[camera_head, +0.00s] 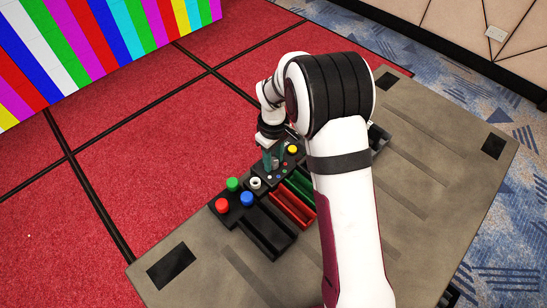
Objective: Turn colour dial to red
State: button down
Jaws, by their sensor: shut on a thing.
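A dark control panel (238,210) lies along the back edge of the grey table, with coloured buttons and knobs. My gripper (270,163) points down at the panel's right part, beside a yellow button (292,149). Its fingers look closed around a small part at the panel, largely hidden by the fingers and arm. Which way the colour dial points cannot be seen. The video wall (95,45) at the upper left shows vertical stripes in many colours, not plain red.
Red (222,205), green (232,184), blue (247,199) and white (255,183) buttons stand left of my gripper. Red (292,208), green and black trays (266,229) lie in front. The grey table (210,265) is bare at the front left. My arm hides the middle.

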aim_at(274, 161)
jog(key=shift+n, duration=0.3)
jog(key=c, duration=0.5)
grip_release()
jog(key=shift+r, duration=0.1)
notch_tip(274, 161, up, 16)
